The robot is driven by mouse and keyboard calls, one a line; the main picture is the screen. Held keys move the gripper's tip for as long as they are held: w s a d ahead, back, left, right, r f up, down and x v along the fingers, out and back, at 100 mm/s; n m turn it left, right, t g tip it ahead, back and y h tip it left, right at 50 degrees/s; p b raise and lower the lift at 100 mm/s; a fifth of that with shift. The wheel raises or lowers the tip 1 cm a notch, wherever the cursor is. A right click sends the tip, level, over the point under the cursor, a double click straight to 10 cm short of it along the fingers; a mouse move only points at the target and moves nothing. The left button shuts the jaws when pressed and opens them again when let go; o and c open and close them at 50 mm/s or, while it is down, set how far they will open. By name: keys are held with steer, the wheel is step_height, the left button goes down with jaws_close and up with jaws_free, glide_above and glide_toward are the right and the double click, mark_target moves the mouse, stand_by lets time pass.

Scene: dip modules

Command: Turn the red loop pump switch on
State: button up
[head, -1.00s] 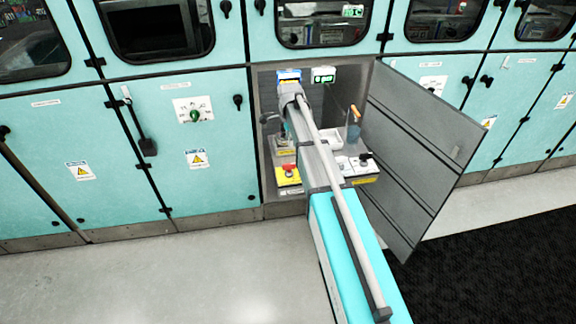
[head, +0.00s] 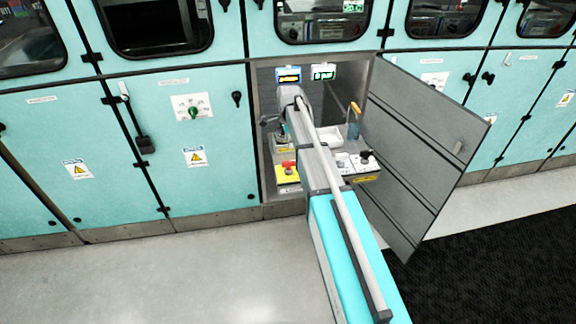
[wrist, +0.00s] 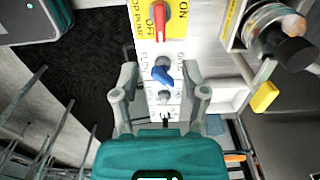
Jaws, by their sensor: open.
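The red loop pump switch (wrist: 159,20) is a red handle on a yellow plate at the top of the wrist view. Its handle lies along the picture's vertical, beside printed letters that read OFF. My gripper (wrist: 161,80) is open and empty, with its fingers to either side of a blue knob (wrist: 163,74) on the same white panel. The red switch lies beyond the fingertips in the picture, apart from them.
The cabinet's grey door (head: 420,150) stands open on the right. A red button on a yellow box (head: 288,172) sits at the cabinet's front left. A capped bottle (wrist: 275,30) and a yellow block (wrist: 264,97) are right of the panel. Pale floor (head: 150,270) lies in front.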

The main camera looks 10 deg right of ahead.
mark_target(288, 161)
steer(key=shift+f+b, duration=5.25)
steer(key=shift+f, duration=0.25)
steer(key=shift+a, duration=0.1)
jaws_close()
